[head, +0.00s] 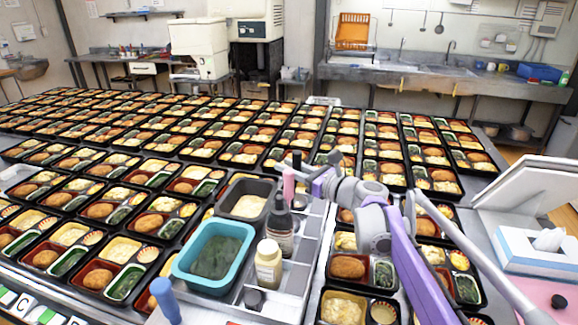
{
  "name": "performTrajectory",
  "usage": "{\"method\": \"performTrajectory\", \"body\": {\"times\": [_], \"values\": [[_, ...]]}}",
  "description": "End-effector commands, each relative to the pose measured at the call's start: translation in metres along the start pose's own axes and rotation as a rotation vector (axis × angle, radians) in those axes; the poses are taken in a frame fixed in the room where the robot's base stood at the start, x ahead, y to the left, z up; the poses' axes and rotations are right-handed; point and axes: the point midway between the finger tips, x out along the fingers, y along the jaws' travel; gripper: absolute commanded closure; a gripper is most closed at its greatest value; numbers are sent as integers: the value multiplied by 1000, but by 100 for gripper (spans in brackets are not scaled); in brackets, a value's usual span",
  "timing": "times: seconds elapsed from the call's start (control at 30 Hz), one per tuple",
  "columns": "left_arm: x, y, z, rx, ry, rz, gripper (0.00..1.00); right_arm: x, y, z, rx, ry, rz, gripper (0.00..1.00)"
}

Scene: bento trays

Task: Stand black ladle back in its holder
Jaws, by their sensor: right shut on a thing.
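My right gripper (303,172) reaches in from the right, over the far end of the grey metal rack in the middle. It is shut on a narrow dark thing (296,159), which looks like part of the black ladle. The ladle's bowl and most of its length cannot be made out. A pink upright thing (289,184) stands right beside the fingers, behind a dark bottle. I cannot tell whether it is the holder. My left gripper is not in view.
A teal tub (178,270) of greens and a dark tub (228,208) of pale food stand on the rack (309,262). The dark bottle (280,232) and a yellowish bottle (268,266) stand close by. Filled bento trays crowd the table. A tissue box (525,255) is at right.

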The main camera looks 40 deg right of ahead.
Motion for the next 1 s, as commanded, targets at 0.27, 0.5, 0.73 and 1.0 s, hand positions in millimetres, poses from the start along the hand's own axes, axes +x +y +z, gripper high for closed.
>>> {"method": "performTrajectory", "body": {"times": [0.27,0.5,0.73,1.0], "values": [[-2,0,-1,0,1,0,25,0,0,0,0,0,0,100],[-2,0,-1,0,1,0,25,0,0,0,0,0,0,37],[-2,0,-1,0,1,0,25,0,0,0,0,0,0,37],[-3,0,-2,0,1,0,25,-31,-1,1,0,0,-5,37]]}}
